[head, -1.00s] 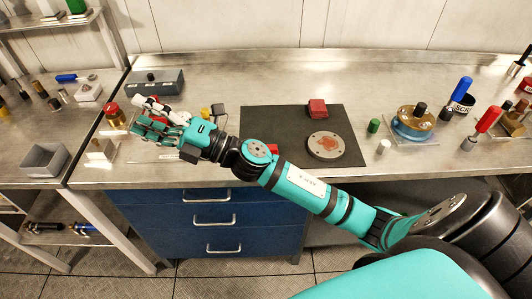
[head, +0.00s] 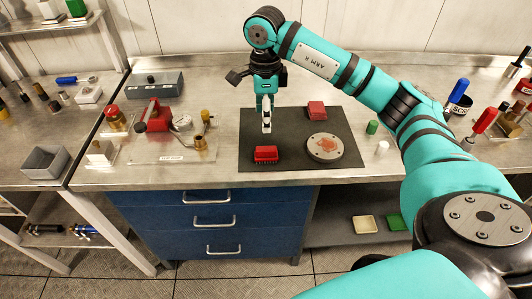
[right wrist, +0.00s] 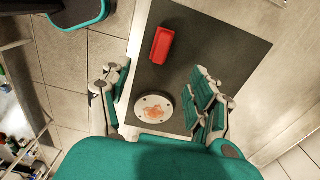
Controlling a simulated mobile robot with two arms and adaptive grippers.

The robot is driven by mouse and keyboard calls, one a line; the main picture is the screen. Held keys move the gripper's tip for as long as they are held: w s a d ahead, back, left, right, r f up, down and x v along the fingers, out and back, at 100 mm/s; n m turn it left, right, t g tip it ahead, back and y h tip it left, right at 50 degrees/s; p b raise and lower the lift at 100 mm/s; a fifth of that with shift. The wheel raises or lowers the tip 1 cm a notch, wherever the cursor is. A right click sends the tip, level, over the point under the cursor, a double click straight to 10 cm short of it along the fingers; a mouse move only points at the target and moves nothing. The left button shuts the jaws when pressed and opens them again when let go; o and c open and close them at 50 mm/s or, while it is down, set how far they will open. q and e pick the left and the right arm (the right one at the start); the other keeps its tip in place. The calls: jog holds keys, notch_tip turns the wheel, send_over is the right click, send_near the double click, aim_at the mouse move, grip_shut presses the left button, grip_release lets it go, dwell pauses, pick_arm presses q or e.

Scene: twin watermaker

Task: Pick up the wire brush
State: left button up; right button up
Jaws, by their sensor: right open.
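The wire brush (head: 266,154), a red block with a dark bristled-looking underside, lies near the front left of the dark mat (head: 345,119). In the right wrist view a red block (right wrist: 162,45), likely this brush, lies near the mat's edge. My right gripper (head: 267,126) points down above the mat, behind the brush and apart from it. In the right wrist view my right gripper's fingers (right wrist: 158,98) are spread, with nothing held between them. My left gripper is not in view.
A clear plate with a red-handled fixture and gauge (head: 182,122) stands left. Small green (head: 372,127) and white (head: 382,147) cylinders stand right.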

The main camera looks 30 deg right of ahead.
aim_at(266, 148)
notch_tip(266, 148, down, 10)
jog(key=p, duration=0.2)
jog(key=shift+r+p, duration=0.2)
jog(key=shift+p, duration=0.1)
jog(key=shift+f+p, duration=0.25)
jog(key=shift+p, duration=0.05)
notch_tip(266, 148, down, 4)
jog(key=shift+d+r+p, duration=0.15)
jog(key=shift+r+p, duration=0.05)
jog(key=shift+p, duration=0.7)
jog(key=shift+w+f, duration=0.1)
jog(key=shift+f, duration=0.45)
grip_shut()
jog(key=shift+r, duration=0.2)
